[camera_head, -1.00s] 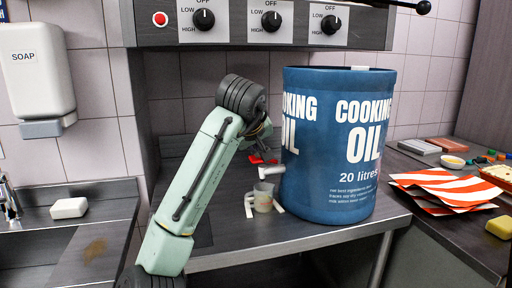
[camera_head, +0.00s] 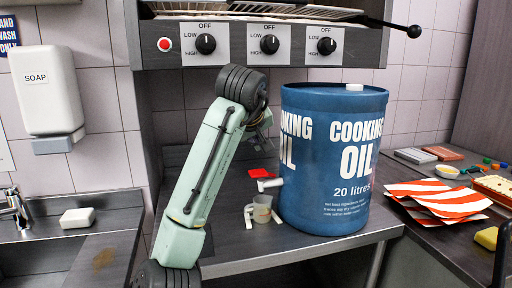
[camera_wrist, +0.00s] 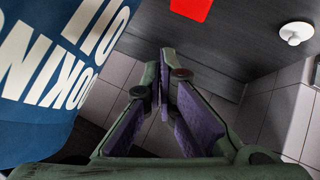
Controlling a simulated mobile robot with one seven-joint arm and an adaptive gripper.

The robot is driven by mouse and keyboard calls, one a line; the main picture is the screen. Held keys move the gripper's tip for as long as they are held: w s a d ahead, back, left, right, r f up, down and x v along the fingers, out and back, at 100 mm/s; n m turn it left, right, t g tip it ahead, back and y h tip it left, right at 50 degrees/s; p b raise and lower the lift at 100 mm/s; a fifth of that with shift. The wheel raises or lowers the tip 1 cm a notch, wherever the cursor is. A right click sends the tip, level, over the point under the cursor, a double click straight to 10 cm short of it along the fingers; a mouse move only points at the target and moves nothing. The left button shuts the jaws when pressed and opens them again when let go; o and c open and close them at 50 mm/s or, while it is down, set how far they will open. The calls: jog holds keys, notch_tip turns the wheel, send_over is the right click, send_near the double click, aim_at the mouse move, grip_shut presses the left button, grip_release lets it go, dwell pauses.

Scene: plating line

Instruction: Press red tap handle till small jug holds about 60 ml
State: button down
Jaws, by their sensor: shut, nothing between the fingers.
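The blue cooking oil drum (camera_head: 335,160) stands on the steel counter. A white tap (camera_head: 270,183) sticks out of its left side, with a red handle (camera_head: 262,173) above it. The small clear jug (camera_head: 262,208) stands upright below the spout; its oil level is too small to read. My gripper (camera_head: 264,122) is above the red handle and apart from it, beside the drum's left side and partly hidden by my arm. In the wrist view my gripper (camera_wrist: 168,100) is shut and empty, next to the drum (camera_wrist: 45,80). A red patch (camera_wrist: 190,8) is cut off at the top.
White pieces (camera_head: 249,215) flank the jug. A sink and soap bar (camera_head: 77,218) are at left, below a soap dispenser (camera_head: 47,90). Knobs on the panel (camera_head: 235,42) are overhead. Striped paper (camera_head: 435,200) lies at right. The counter left of the jug is clear.

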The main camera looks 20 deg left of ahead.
jog(key=s+d+r+b, duration=0.1)
jog(key=s+d+r, duration=0.2)
jog(key=s+r, duration=0.1)
jog(key=shift+s+r+b, duration=0.15)
jog(key=shift+r+b, duration=0.2)
jog(key=shift+r, duration=0.1)
